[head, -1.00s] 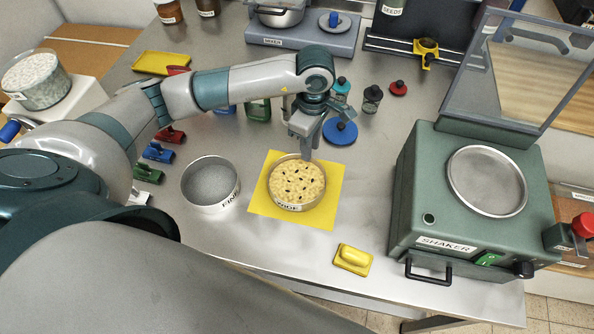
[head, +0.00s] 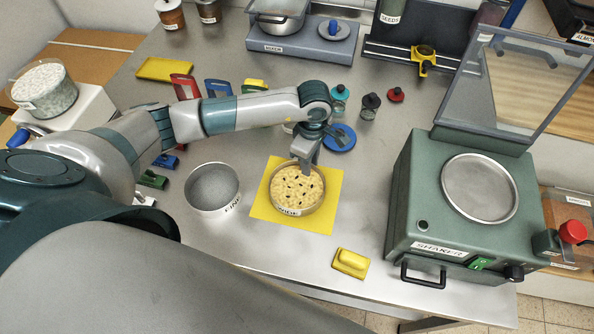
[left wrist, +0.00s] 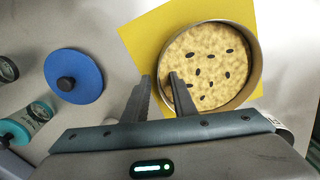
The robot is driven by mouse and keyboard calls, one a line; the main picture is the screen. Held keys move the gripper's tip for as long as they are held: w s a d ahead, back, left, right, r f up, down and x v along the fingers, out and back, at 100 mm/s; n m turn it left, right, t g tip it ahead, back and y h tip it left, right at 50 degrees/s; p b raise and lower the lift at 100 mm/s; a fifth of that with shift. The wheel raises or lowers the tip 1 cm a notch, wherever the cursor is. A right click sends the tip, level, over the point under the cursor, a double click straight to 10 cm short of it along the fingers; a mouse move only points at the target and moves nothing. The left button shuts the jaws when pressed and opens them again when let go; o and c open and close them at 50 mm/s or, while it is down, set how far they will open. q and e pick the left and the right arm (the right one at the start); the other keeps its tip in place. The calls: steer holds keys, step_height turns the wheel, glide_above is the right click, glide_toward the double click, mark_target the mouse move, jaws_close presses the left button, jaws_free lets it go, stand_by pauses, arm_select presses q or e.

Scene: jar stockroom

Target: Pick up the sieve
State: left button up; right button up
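A round metal sieve (head: 297,211) filled with pale yellow grains and dark bits stands on a yellow mat (head: 264,208); its front label is hard to read. It also shows in the left wrist view (left wrist: 255,58). My left gripper (head: 305,167) points down at the sieve's far rim. In the left wrist view my left gripper (left wrist: 160,77) has its fingers apart, one outside the rim and one over the inside, with a gap between them. Whether the fingers touch the rim cannot be told. A second, empty sieve (head: 212,190) marked FINE stands to the left. My right gripper is out of view.
A green shaker (head: 415,222) with a raised clear lid stands at the right. A yellow block (head: 350,263) lies in front of the mat. A blue disc (head: 340,138) and small bottles are behind the sieve. Bare table lies between mat and shaker.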

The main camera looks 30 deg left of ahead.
arm_select(q)
steer(key=shift+f, duration=0.4)
steer(key=shift+c, duration=0.3)
jaws_close()
steer(key=shift+r, duration=0.1)
stand_by(1.0)
